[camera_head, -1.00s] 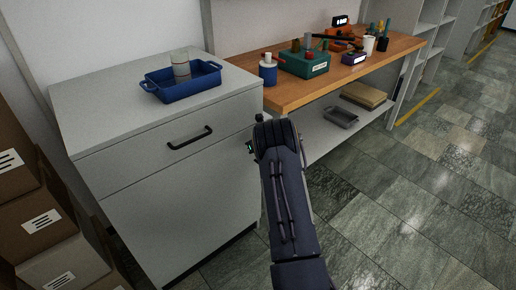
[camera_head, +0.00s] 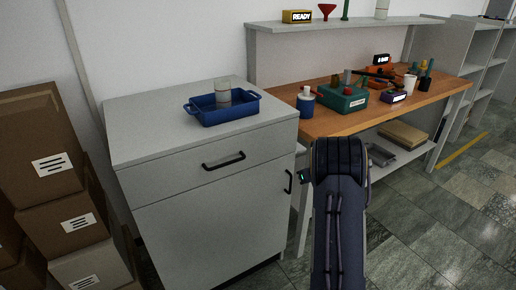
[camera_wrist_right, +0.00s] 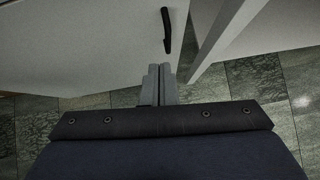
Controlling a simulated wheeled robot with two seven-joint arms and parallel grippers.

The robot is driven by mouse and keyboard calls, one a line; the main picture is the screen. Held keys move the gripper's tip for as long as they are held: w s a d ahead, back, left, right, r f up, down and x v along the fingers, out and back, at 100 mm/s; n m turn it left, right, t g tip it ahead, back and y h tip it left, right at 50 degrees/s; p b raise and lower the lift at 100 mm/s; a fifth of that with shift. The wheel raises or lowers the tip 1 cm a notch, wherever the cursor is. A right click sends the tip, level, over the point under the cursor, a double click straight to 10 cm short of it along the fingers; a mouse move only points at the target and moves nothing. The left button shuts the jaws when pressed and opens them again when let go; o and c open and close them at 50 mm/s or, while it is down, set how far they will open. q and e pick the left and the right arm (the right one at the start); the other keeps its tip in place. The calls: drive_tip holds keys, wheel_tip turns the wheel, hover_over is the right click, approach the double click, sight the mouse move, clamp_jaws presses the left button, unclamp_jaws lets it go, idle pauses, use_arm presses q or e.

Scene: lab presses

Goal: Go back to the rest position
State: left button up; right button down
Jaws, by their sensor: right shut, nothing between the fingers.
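My right arm reaches up from the bottom of the head view, in front of the gap between the cabinet and the workbench. Its gripper is hidden there behind the arm. In the right wrist view my right gripper (camera_wrist_right: 161,72) is shut and empty, with its two grey fingers side by side. It points toward the white cabinet front, below a black handle (camera_wrist_right: 167,30). My left gripper is not in view.
A white cabinet (camera_head: 200,200) bears a blue tray (camera_head: 222,115) with a clear container (camera_head: 223,92). The wooden workbench (camera_head: 330,121) holds a green box (camera_head: 342,101) and a blue bottle (camera_head: 306,101). Brown cartons (camera_head: 50,150) stand at left. Open floor (camera_head: 420,230) lies at right.

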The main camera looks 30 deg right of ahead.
wheel_tip(320, 180, up, 15)
drive_tip(key=s+a+m+t+h+p, duration=0.1)
drive_tip(key=a+m+t+h+p, duration=0.15)
drive_tip(key=m, duration=0.85)
drive_tip(key=s+a+r+m+h+p, duration=0.1)
drive_tip(key=s+a+r+m+h, duration=0.1)
drive_tip(key=s+a+r+m, duration=0.6)
drive_tip(key=s+a+f+m+g+y+p, duration=0.1)
drive_tip(key=s+a+m+g+y+p, duration=0.1)
drive_tip(key=s+a+m+y, duration=0.3)
drive_tip(key=s+a+f+m+g+y+p, duration=0.1)
drive_tip(key=s+a+f+m+g+y, duration=0.1)
drive_tip(key=s+a+m, duration=0.9)
drive_tip(key=s+a+g+y, duration=0.1)
drive_tip(key=s+a, duration=0.4)
drive_tip(key=a, duration=0.7)
drive_tip(key=shift+s+a+m+y+p, duration=0.3)
drive_tip(key=shift+s+m+y+p, duration=0.1)
drive_tip(key=shift+y, duration=0.45)
